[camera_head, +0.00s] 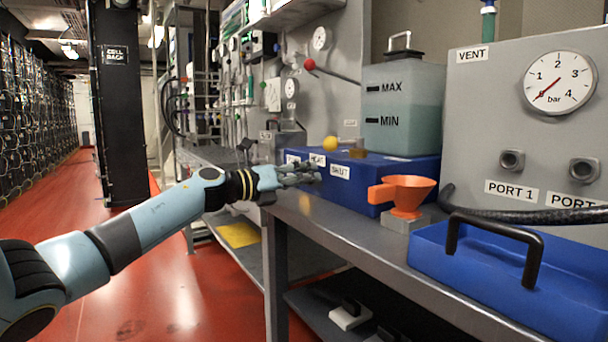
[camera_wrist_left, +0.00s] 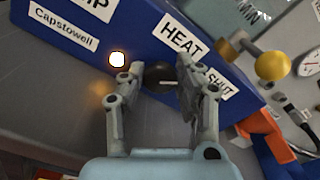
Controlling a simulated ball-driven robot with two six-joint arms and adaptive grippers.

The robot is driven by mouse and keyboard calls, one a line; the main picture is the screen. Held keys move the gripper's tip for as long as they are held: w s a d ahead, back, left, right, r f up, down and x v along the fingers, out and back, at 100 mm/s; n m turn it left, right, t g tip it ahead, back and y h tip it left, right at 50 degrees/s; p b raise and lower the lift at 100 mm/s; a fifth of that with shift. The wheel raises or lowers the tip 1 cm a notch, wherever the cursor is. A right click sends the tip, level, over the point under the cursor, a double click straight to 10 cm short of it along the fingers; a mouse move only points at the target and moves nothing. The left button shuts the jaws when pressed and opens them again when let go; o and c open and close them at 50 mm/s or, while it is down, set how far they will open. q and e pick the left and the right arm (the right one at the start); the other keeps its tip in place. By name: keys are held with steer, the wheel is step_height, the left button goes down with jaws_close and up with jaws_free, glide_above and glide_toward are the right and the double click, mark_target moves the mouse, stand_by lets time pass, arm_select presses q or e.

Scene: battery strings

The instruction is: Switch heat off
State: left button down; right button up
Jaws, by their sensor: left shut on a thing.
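The blue unit (camera_head: 378,168) stands on the grey bench with white labels on its front, and its HEAT label (camera_wrist_left: 181,38) is clear in the left wrist view. A round dark knob (camera_wrist_left: 159,76) with a white pointer line sits below that label. My left gripper (camera_head: 312,173) reaches to the front of the unit. In the left wrist view my left gripper (camera_wrist_left: 160,85) has its two fingers on either side of the knob, shut on it. A lamp (camera_wrist_left: 117,59) left of the knob glows white with an orange halo. My right gripper is in no view.
A yellow ball handle (camera_head: 330,143) and a brass fitting (camera_head: 357,153) are on the unit near the SHUT label (camera_head: 340,171). An orange funnel (camera_head: 404,194) stands to its right, then a blue tray (camera_head: 470,275) with a black handle. A tank (camera_head: 403,85) stands behind.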

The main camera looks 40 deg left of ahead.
arm_select(q)
steer(key=shift+r+n+p, duration=0.2)
steer(key=shift+n+p, duration=0.15)
steer(key=shift+n, duration=0.05)
steer(key=shift+n+p, duration=0.8)
steer(key=shift+p, duration=0.1)
steer(key=n+p, duration=0.6)
steer(key=n, duration=0.1)
steer(key=shift+a+f+p, duration=0.1)
steer(key=shift+f+p, duration=0.05)
steer(key=shift+p, duration=0.15)
steer(key=shift+f+n+p, duration=0.1)
steer(key=shift+n+p, duration=0.35)
steer(key=shift+n, duration=0.35)
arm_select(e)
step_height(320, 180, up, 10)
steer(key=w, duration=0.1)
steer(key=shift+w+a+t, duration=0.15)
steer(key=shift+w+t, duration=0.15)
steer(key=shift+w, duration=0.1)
arm_select(q)
steer(key=shift+f, duration=0.1)
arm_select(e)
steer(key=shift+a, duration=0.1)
